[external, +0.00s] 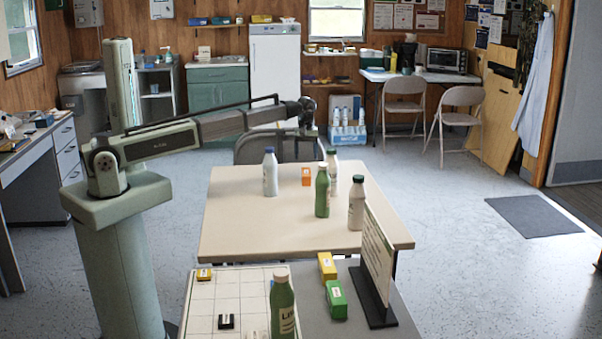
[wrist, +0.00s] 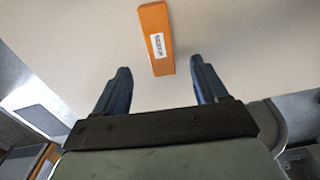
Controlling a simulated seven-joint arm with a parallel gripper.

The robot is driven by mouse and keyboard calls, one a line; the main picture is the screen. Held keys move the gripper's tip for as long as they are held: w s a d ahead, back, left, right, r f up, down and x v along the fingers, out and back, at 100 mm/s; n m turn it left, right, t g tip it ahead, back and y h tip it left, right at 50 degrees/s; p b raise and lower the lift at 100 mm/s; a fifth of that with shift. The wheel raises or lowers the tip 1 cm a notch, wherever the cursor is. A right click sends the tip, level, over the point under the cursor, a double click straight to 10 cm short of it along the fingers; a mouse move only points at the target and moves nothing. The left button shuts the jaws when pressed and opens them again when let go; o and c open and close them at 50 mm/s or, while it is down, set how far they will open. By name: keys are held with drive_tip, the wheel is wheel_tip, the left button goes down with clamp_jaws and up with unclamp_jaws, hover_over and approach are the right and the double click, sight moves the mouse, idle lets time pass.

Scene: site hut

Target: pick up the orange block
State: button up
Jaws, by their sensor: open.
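The orange block (external: 306,176) stands on the beige table near its far edge, right of a white bottle with a blue cap. In the wrist view the orange block (wrist: 157,38) has a white label and lies just beyond my fingertips, roughly centred between them. My gripper (wrist: 160,65) is open, with two dark blue fingers apart and nothing between them.
Close by on the beige table (external: 240,230) stand a blue-capped white bottle (external: 270,173), a green bottle (external: 322,190) and two dark-capped bottles (external: 356,203). A grey chair (external: 280,147) is at the far edge. The table's front left is clear.

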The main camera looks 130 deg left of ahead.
sight(306, 171)
drive_tip(key=shift+w+d+f, duration=0.1)
drive_tip(key=shift+f, duration=2.2)
drive_tip(key=shift+w+d+f, duration=0.1)
drive_tip(key=shift+f, duration=2.2)
drive_tip(key=c, duration=1.1)
drive_tip(key=shift+r, duration=0.2)
